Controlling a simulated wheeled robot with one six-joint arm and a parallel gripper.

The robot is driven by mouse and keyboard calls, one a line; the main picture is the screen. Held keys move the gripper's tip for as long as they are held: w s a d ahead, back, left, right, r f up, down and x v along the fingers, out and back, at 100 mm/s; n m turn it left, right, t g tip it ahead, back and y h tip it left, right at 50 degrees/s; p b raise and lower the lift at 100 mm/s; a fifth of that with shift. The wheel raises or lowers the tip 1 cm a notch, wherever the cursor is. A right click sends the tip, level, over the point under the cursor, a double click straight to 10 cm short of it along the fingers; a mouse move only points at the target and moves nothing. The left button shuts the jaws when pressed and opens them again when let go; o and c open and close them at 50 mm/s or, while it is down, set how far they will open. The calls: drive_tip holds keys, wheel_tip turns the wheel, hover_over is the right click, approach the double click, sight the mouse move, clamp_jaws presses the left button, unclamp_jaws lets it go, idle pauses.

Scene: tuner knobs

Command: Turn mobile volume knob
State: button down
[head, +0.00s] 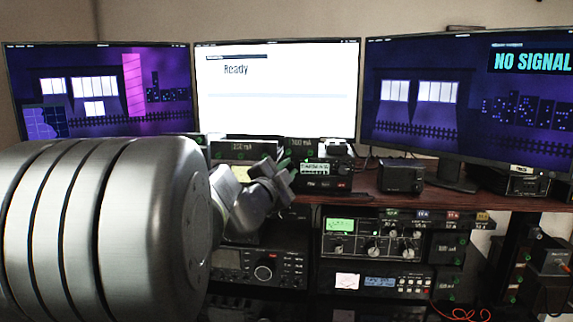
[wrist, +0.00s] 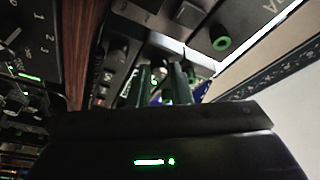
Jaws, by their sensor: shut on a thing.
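My gripper (head: 284,176) is at the left end of the small black mobile radio (head: 330,184), which sits on the wooden shelf and has a lit display. In the wrist view, the two dark fingers of my gripper (wrist: 162,86) reach up to the front of a black unit and are shut on a small knob there. The fingers hide most of that knob, so its turn angle cannot be told. The wide dark gripper body with a green light fills the bottom of the wrist view.
Three monitors stand behind the shelf; the middle one (head: 277,95) reads "Ready". A small black box (head: 401,176) stands right of the radio. Below the shelf are a receiver with a large dial (head: 264,272) and a unit with several knobs (head: 372,240). A green-ringed knob (wrist: 221,42) is near my fingers.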

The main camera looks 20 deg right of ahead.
drive_tip(key=shift+f+m, duration=0.1)
drive_tip(key=shift+m, duration=0.2)
idle(0.4)
drive_tip(key=c, duration=1.4)
unclamp_jaws()
drive_tip(key=shift+o, duration=0.3)
